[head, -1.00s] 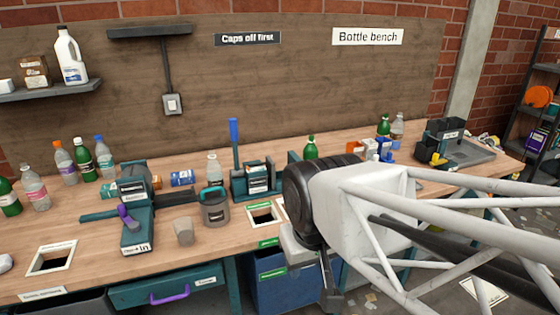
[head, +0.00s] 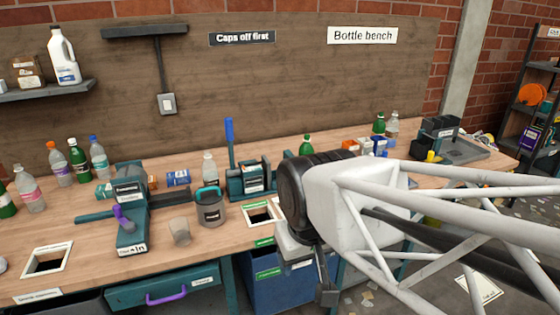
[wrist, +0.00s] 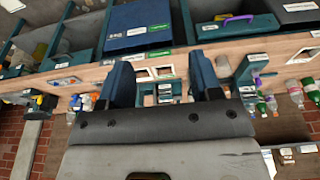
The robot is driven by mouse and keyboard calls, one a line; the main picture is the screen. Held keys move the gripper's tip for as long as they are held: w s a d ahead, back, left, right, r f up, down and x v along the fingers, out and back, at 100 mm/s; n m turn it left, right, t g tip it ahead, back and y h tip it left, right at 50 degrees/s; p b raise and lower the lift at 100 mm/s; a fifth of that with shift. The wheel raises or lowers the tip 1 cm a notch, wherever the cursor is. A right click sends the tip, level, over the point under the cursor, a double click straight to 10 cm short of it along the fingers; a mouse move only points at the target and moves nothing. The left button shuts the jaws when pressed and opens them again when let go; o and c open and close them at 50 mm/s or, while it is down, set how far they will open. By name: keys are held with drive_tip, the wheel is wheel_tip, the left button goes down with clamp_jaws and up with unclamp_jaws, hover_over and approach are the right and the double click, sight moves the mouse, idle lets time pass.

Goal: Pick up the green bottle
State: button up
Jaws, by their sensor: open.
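Several green bottles stand on the bench in the head view. One (head: 78,158) is in the left-hand row, one (head: 5,204) is cut by the left edge, one (head: 306,146) is behind my wrist, and one (head: 379,125) is at the back right. All are upright, and the frames do not single one out. A green bottle also shows at the right of the wrist view (wrist: 312,90). My gripper (wrist: 160,62) is open and empty, its two blue fingers wide apart. It is apart from every bottle, toward the bench's front edge in the head view.
A teal device with a purple lever (head: 128,215), a grey pot (head: 210,208), a clear cup (head: 180,233) and an upright blue-handled device (head: 245,175) stand on the bench. Clear bottles (head: 60,165) crowd the left row. A blue bin (head: 275,278) is below the front edge.

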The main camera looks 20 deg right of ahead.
drive_tip(key=w+d+r+n, duration=0.2)
drive_tip(key=w+r, duration=0.2)
drive_tip(key=w, duration=0.5)
drive_tip(key=w+d+r+n, duration=0.2)
drive_tip(key=w+r, duration=0.2)
drive_tip(key=w, duration=0.5)
drive_tip(key=n+g, duration=0.3)
drive_tip(key=n, duration=0.8)
hover_over(307, 135)
drive_tip(key=s, duration=0.1)
drive_tip(key=f, duration=0.7)
drive_tip(key=a+f, duration=0.1)
drive_tip(key=f, duration=0.3)
drive_tip(key=shift+f, duration=0.25)
drive_tip(key=shift+w+d+f, duration=0.3)
drive_tip(key=shift+d+f, duration=0.05)
drive_tip(key=shift+d, duration=0.05)
drive_tip(key=shift+f, duration=1.25)
